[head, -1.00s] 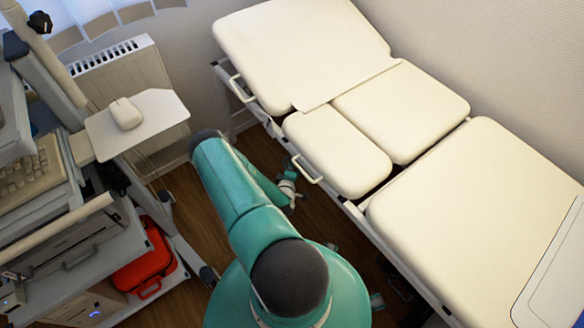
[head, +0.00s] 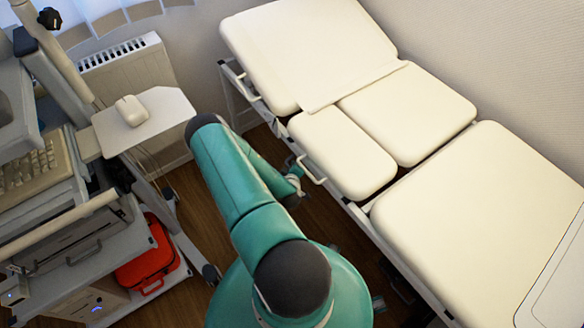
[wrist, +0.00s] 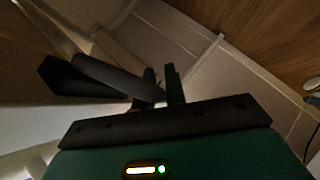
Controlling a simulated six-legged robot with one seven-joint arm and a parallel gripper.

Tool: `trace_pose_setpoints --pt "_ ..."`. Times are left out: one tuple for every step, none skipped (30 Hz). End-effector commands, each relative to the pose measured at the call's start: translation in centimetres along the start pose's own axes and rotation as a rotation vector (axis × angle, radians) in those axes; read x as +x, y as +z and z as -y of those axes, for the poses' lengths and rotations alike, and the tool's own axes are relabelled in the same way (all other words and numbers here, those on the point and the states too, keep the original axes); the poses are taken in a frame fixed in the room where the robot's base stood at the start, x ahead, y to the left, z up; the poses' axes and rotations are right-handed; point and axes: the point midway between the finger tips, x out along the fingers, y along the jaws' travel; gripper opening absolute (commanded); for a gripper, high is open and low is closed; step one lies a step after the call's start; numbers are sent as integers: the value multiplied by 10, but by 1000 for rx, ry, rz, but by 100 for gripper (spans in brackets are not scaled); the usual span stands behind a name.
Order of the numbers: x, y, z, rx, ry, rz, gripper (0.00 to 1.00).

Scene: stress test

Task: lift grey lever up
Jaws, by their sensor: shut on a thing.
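In the wrist view, a grey rounded lever (wrist: 118,80) slants from the upper left down to my gripper (wrist: 160,75). The two dark fingers of my gripper are close together and shut on the lever's lower right end. That end is partly hidden by the fingers. In the head view, my arm covers much of the floor beside the bed, and the end of my arm shows only in part next to the bed's side. The lever cannot be made out there.
A cream padded examination bed (head: 440,120) with white side handles (head: 312,170) stands at the right. A cart with a keyboard (head: 35,165) and a white mouse on a tray (head: 165,103) is at the left. A red case (head: 147,262) sits low. A narrow floor strip lies between.

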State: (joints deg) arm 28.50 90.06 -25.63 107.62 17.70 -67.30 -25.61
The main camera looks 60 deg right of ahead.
Motion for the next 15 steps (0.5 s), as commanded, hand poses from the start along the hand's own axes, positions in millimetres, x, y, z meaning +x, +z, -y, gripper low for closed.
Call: trace_pose_setpoints --pt "1 -2 -1 0 3 -4 0" --pt "1 -2 -1 0 4 -4 0" --pt "1 -2 -1 0 4 -4 18" --pt "1 -2 -1 0 4 -4 24" --pt "1 -2 -1 0 3 -4 30" --pt "1 -1 -1 0 3 -3 34" --pt "1 -1 -1 0 3 -3 34" --pt "1 -1 -1 0 3 -3 34" --pt "1 -1 -1 0 3 -2 34" --pt "0 -1 -1 0 3 -2 34" --pt "0 -1 -1 0 2 -2 34" --pt "0 -1 -1 0 2 -2 34" --pt "0 -1 -1 0 2 -2 34" --pt "0 -1 -1 0 2 -2 34" --pt "-1 -1 0 -1 2 -2 34"
